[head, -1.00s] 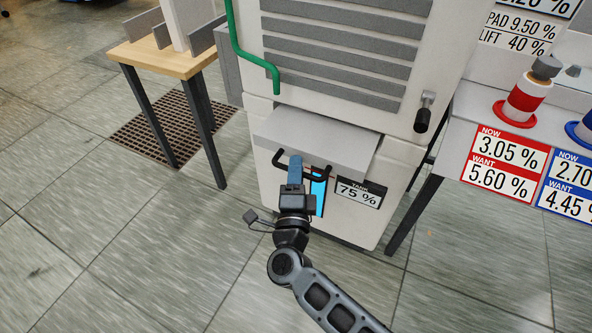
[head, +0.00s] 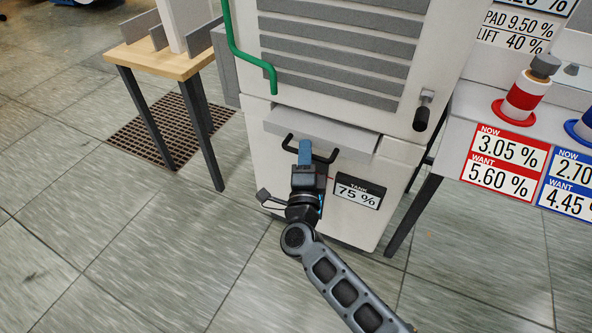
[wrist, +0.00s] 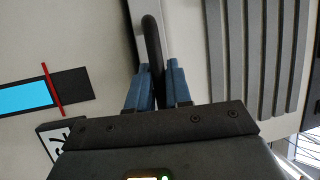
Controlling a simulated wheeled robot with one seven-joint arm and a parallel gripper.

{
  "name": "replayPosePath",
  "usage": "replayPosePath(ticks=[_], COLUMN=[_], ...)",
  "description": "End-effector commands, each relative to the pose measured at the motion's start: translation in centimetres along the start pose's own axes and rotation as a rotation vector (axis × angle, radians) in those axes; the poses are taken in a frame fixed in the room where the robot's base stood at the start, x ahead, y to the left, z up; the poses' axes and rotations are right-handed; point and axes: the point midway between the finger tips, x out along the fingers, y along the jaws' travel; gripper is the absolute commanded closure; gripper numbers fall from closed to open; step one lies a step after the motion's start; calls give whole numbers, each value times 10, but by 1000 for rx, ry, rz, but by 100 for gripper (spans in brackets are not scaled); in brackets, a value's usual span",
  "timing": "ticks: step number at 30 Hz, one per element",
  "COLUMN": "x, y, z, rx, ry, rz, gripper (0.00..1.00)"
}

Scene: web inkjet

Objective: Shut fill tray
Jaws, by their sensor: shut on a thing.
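The fill tray (head: 322,131) is a grey drawer in the white machine, below the slatted panel. Only a short strip of its top shows in the head view, so it stands slightly out. Its black bar handle (head: 325,158) is on the front. My gripper (head: 305,150) is at the handle, with blue fingers. In the wrist view the two fingertips (wrist: 157,75) sit on either side of the dark handle bar (wrist: 151,45), shut on it. My gripper hides part of the handle and most of the blue level gauge in the head view.
A tank sign reading 75 % (head: 358,193) is on the machine's front, right of my gripper. A wooden-topped table (head: 170,60) stands left and a grey table (head: 460,110) with red and blue signs right. The tiled floor in front is clear.

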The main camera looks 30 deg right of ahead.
Motion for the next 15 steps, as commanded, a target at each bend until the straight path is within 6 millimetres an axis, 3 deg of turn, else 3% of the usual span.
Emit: replayPosePath(ticks=[3,6,15], x=[30,46,58], y=[9,12,13], z=[-12,-18,-23], rx=[1,1,2], ry=[2,1,-3], rz=[-1,-1,2], gripper=[100,100,100])
